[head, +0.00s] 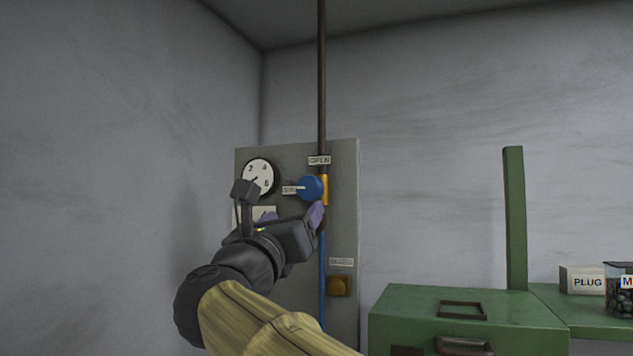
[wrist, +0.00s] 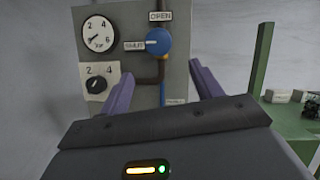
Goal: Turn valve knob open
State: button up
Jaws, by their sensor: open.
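The blue valve knob (head: 309,187) sits on a grey panel (head: 345,230), on the line of a vertical pipe. Its pale pointer points left, toward a label that reads SHUT in the wrist view. An OPEN label (head: 319,160) is above it. The knob also shows in the wrist view (wrist: 159,41), ahead of my gripper and between its fingers. My gripper (wrist: 162,85) is open, its purple fingers apart with nothing between them. In the head view my gripper (head: 292,213) is just below the knob; part of it hides the lower panel.
A round gauge (head: 258,176) is at the panel's upper left, and a smaller dial (wrist: 96,84) is below it. A yellow-brown block (head: 340,286) is low on the panel. A green cabinet (head: 400,310) and post (head: 515,220) stand at right.

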aim_at(309, 194)
jog(key=p+x, duration=0.7)
jog(key=x, duration=0.5)
jog(key=shift+w+d+r, duration=0.1)
jog(key=shift+w+r, duration=0.05)
jog(key=shift+r, duration=0.15)
jog(key=shift+w+d+r+p, duration=0.1)
jog(key=shift+w+d+p, duration=0.05)
jog(key=shift+w+p, duration=0.45)
jog(key=shift+c, duration=0.5)
